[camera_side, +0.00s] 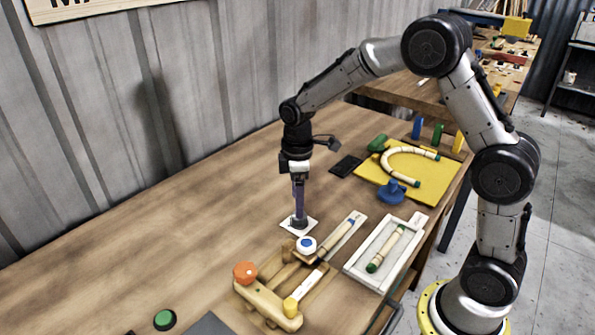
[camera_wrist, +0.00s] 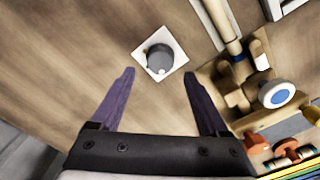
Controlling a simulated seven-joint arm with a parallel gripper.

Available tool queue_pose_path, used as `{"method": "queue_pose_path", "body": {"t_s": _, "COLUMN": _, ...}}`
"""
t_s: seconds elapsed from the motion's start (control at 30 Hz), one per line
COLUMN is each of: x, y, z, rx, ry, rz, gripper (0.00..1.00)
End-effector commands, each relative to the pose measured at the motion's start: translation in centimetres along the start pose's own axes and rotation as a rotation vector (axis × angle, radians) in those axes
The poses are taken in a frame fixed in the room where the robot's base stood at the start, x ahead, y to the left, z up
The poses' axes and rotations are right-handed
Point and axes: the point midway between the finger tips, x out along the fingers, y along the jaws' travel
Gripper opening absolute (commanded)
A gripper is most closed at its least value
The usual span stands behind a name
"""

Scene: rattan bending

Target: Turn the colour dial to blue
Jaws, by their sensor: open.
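A dark grey round dial (camera_wrist: 159,58) sits on a white square plate (camera_wrist: 178,52) on the wooden table. A small pale mark shows on the knob's lower edge in the wrist view. No colour labels can be made out on the plate. In the side view, the plate (camera_side: 312,224) lies under my gripper (camera_side: 298,210), which points straight down at the knob. In the wrist view, my gripper (camera_wrist: 160,75) is open, with a purple finger on each side and nothing between them. The dial appears just beyond the fingertips; I cannot tell whether they touch it.
A wooden jig (camera_side: 270,303) with an orange knob (camera_side: 245,272) and a blue-and-white knob (camera_side: 306,245) stands close by. A white tray (camera_side: 352,270) holds a rattan stick. A yellow board (camera_side: 440,180) carries a curved rattan piece. The table left of the dial is clear.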

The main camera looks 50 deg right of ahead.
Motion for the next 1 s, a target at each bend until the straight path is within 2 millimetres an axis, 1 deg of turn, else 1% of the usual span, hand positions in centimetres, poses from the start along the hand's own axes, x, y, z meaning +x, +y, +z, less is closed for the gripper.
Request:
{"method": "queue_pose_path", "body": {"t_s": 0.03, "x": -1.3, "y": 0.1, "z": -0.1, "rx": 0.000, "ry": 0.004, "rz": 0.004, "gripper": 0.78}}
{"method": "queue_pose_path", "body": {"t_s": 0.2, "x": -5.0, "y": 0.1, "z": -0.1, "rx": 0.000, "ry": 0.003, "rz": 0.004, "gripper": 0.78}}
{"method": "queue_pose_path", "body": {"t_s": 0.3, "x": -6.9, "y": 0.0, "z": -0.1, "rx": 0.000, "ry": 0.003, "rz": 0.003, "gripper": 0.78}}
{"method": "queue_pose_path", "body": {"t_s": 0.4, "x": -8.3, "y": 0.1, "z": -0.1, "rx": 0.000, "ry": 0.003, "rz": 0.003, "gripper": 0.78}}
{"method": "queue_pose_path", "body": {"t_s": 0.6, "x": -9.7, "y": 0.0, "z": 0.0, "rx": 0.000, "ry": 0.000, "rz": 0.000, "gripper": 0.78}}
{"method": "queue_pose_path", "body": {"t_s": 0.93, "x": -9.9, "y": 0.0, "z": 0.0, "rx": -0.001, "ry": 0.001, "rz": 0.001, "gripper": 0.78}}
{"method": "queue_pose_path", "body": {"t_s": 1.0, "x": -10.3, "y": -0.1, "z": 0.0, "rx": -0.002, "ry": 0.008, "rz": 0.009, "gripper": 0.78}}
